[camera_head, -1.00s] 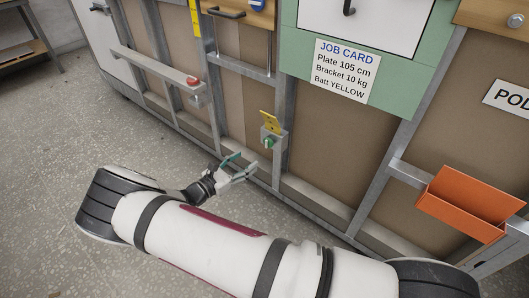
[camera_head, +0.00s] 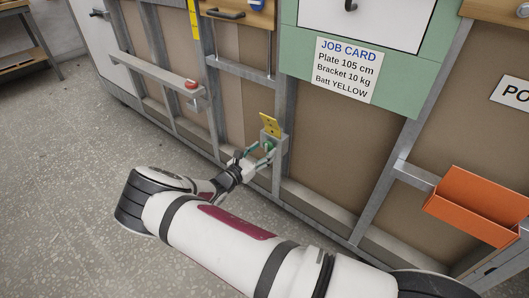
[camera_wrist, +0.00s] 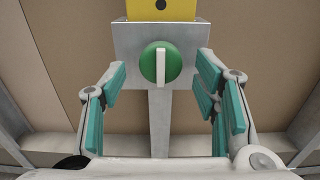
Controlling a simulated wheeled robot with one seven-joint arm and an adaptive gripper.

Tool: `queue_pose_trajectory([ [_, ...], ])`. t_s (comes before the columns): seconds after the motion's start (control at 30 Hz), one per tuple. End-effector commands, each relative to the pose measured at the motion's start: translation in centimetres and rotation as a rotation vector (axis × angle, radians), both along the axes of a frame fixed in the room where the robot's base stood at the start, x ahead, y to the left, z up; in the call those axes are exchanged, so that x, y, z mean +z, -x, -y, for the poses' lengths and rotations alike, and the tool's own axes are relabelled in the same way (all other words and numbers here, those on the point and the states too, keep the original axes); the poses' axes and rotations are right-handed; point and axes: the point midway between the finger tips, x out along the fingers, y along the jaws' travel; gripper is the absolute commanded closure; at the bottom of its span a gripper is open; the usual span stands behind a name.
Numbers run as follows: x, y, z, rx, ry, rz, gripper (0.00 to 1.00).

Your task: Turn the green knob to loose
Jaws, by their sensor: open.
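The green knob (camera_wrist: 147,66) is round with a pale upright bar across its face. It sits on a grey metal plate (camera_wrist: 188,38) in the wrist view. It also shows small in the head view (camera_head: 270,147), on a post of the frame. My gripper (camera_wrist: 160,85) is open, with one teal-padded finger on each side of the knob. A gap shows between each finger and the knob, so the fingers look apart from it. In the head view my gripper (camera_head: 262,157) is right at the knob and partly hides it.
A yellow tag (camera_head: 270,124) is just above the knob. A red button (camera_head: 192,84) sits on a grey rail to the left. An orange bin (camera_head: 478,203) sticks out at the right. A job card (camera_head: 345,71) hangs above. The floor at left is clear.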

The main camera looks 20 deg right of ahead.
Motion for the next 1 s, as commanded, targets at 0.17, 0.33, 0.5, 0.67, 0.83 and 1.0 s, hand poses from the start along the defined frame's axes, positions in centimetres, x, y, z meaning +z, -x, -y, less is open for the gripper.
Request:
queue_pose_trajectory([
  [0.17, -0.02, -0.69, 1.01, -0.001, 0.0, 0.0, 0.44],
  [0.33, 0.03, -0.8, 1.14, 0.0, 0.0, 0.0, 0.44],
  [0.5, 0.03, -0.78, 1.13, 0.0, 0.0, 0.0, 0.53],
  [0.67, 0.03, -0.78, 1.12, -0.001, 0.0, 0.0, 0.9],
  [0.83, 0.03, -0.76, 1.12, -0.001, 0.001, -0.001, 0.93],
  [1.0, 0.04, -0.75, 1.12, -0.001, 0.016, -0.022, 0.93],
])
